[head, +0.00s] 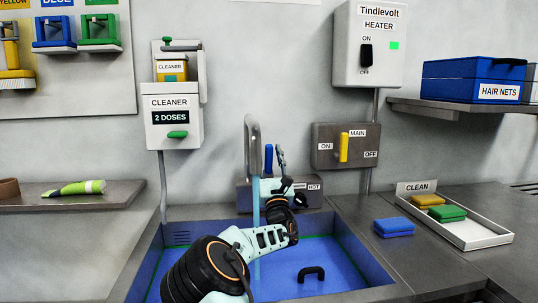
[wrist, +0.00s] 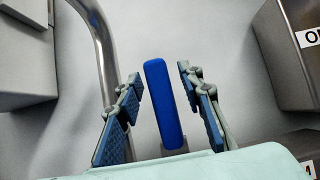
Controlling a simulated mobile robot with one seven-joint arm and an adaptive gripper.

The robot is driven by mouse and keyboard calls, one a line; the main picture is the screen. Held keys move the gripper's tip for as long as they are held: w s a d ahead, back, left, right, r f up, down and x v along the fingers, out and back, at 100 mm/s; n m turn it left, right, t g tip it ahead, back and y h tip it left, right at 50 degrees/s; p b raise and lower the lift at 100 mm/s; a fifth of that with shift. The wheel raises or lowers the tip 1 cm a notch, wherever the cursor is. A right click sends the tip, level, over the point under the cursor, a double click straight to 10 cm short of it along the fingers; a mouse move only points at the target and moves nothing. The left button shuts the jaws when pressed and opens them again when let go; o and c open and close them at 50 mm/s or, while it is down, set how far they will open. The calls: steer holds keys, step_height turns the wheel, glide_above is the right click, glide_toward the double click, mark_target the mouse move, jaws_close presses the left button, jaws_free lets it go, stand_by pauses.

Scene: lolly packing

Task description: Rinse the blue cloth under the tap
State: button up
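The blue cloth (head: 393,227) lies folded on the counter, right of the sink and outside the white tray. The tap's curved grey spout (head: 253,135) stands at the back of the sink (head: 335,262). A pale blue vertical stream (head: 256,215), which looks like running water, drops from it. An upright blue lever (head: 268,158) stands behind the spout. My gripper (head: 274,162) is at this lever, far from the cloth. In the wrist view my gripper (wrist: 160,78) is open, with the blue lever (wrist: 165,105) between its fingers and gaps on both sides.
The white CLEAN tray (head: 480,242) holds a yellow and a green cloth. A box with a yellow MAIN switch (head: 344,147) and a heater (head: 369,45) are on the wall. A cleaner dispenser (head: 173,115) hangs left. A black handle (head: 311,274) shows in the basin.

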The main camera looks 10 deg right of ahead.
steer(key=v, duration=0.7)
steer(key=shift+s, duration=0.2)
steer(key=shift+f, duration=0.1)
stand_by(1.1)
